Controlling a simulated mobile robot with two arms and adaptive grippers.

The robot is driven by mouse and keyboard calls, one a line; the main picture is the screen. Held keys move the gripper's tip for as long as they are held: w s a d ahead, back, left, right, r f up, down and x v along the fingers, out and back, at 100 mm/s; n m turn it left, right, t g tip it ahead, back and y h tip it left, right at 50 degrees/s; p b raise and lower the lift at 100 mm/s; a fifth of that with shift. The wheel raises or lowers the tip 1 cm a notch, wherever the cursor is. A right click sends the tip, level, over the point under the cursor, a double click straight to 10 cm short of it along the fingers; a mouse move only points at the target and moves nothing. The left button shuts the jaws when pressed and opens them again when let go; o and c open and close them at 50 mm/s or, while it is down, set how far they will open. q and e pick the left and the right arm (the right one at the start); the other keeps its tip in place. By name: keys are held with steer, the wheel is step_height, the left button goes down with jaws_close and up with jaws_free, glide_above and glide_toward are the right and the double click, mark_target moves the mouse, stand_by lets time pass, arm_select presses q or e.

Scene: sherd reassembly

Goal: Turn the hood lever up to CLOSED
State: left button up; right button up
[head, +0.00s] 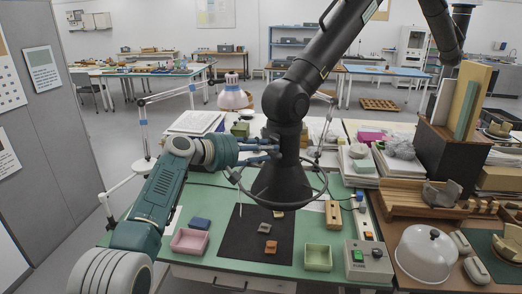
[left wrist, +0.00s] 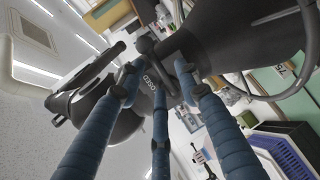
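The black extraction hood (head: 282,187) hangs on its jointed arm over the green bench. My left gripper (head: 274,150), with blue wrapped fingers, reaches in from the left to the hood's neck. In the left wrist view, my left gripper's fingers (left wrist: 158,82) stand apart, with their tips close to a dark lever-like part (left wrist: 150,47) at the neck. I cannot tell whether they touch it. Lettering ending in "OSED" (left wrist: 149,83) shows on the dark surface between the fingers. The lever is hidden behind the fingers in the head view. My right gripper is not in view.
A thin ring surrounds the hood. Below lie a dark mat (head: 240,245) with sherds, a pink tray (head: 189,242), a green tray (head: 318,258) and a control box (head: 368,262). A white dome (head: 427,254) stands at right. A grey partition (head: 60,110) borders the left.

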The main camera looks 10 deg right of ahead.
arm_select(q)
steer(key=v, duration=1.2)
steer(key=shift+w, duration=0.1)
